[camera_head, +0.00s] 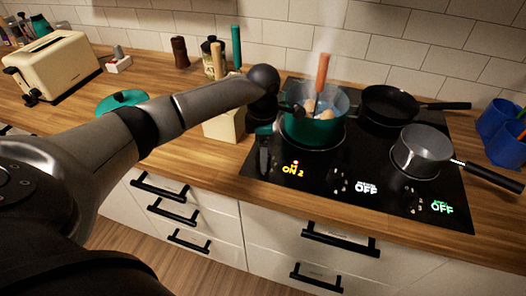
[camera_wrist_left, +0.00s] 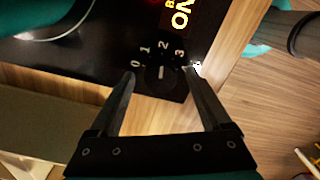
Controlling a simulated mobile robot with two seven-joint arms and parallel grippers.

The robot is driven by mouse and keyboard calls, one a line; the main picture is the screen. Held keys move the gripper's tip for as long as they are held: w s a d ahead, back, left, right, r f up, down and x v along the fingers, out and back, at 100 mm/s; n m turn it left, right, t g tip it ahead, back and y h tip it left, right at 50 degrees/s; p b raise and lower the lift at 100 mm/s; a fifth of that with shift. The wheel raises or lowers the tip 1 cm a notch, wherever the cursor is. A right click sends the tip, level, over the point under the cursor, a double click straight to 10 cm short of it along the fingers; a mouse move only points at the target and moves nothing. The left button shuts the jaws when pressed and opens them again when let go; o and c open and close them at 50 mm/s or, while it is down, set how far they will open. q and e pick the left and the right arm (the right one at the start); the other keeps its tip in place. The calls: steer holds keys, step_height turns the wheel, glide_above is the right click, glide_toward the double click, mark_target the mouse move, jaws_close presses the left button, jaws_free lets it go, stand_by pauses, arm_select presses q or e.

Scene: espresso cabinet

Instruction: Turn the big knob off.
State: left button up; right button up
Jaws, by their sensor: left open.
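The big knob (camera_wrist_left: 160,75) is a small dark dial with marks 0, 1, 2 and 3 around it, near the corner of the black cooktop (camera_head: 455,205). Its light line appears to point at 2. My left gripper (camera_wrist_left: 163,72) is open, with one fingertip on each side of the knob; contact cannot be told. In the head view, my left gripper (camera_head: 263,158) hangs over the cooktop's left front corner and hides the knob. My right gripper is not in view.
A steaming teal pot (camera_head: 315,130) with an orange-handled utensil stands close behind my left gripper. A black pan (camera_head: 392,104) and a grey saucepan (camera_head: 422,150) stand on the cooktop; two other displays read OFF. A utensil block (camera_head: 222,128) stands to the left.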

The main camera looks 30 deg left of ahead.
arm_select(q)
steer(key=shift+c, duration=0.3)
jaws_close()
stand_by(0.3)
steer(key=shift+n, duration=0.3)
steer(key=n+p, duration=0.1)
steer(key=n, duration=0.2)
steer(key=shift+n, duration=0.4)
steer(key=n+p, duration=0.1)
steer(key=n, duration=0.2)
steer(key=shift+r+n, duration=0.1)
steer(key=shift+n, duration=0.2)
steer(key=n+p, duration=0.1)
steer(key=n, duration=0.3)
steer(key=shift+n+p, duration=0.9)
steer(key=shift+n, duration=1.2)
